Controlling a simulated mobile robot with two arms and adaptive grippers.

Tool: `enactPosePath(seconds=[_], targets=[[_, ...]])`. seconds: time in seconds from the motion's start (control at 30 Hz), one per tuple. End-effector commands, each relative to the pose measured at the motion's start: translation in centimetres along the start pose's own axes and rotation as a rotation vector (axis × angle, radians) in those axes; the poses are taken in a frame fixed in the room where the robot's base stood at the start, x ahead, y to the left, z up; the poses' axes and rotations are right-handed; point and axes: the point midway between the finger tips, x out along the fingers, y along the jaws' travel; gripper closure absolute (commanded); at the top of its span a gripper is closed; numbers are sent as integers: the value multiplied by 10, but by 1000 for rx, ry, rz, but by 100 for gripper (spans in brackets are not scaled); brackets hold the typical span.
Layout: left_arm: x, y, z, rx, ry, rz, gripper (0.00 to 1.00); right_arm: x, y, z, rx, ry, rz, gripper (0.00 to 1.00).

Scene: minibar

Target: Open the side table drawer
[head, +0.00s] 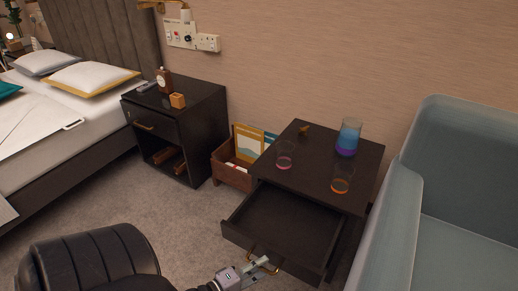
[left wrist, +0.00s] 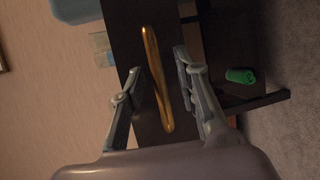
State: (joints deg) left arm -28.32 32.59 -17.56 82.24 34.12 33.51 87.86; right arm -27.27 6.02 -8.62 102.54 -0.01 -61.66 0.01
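The dark side table (head: 368,158) stands beside the blue-grey sofa, and its drawer (head: 285,212) is pulled out, with an empty-looking interior. The drawer's gold handle (head: 264,266) is on the front panel. My left gripper (head: 258,264) is at this handle. In the left wrist view the handle (left wrist: 157,80) runs between the two fingers of my left gripper (left wrist: 155,75), which are apart with gaps on both sides of it. My right gripper is in neither view.
Two glasses (head: 285,155) (head: 342,179) and a blue-purple pitcher (head: 348,138) stand on the side table. A wooden box with magazines (head: 232,176) is at its left. The sofa (head: 395,215) closely borders its right. A green object (left wrist: 240,75) shows in the left wrist view. Carpet is clear at left.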

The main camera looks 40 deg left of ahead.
Motion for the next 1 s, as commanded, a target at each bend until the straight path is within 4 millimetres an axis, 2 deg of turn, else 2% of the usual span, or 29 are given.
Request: enactPosePath(seconds=[0.17,0.27,0.5,0.7,0.8,1.0], targets=[[-10,-1,0,0,0,-4,70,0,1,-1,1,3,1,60],[-26,-1,0,-1,0,-4,70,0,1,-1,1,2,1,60],[-78,-1,0,-1,0,-6,70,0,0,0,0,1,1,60],[-109,-1,0,0,0,-2,70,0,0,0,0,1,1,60],[-117,0,0,0,0,-1,70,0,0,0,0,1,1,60],[-120,0,0,0,0,1,70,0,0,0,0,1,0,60]])
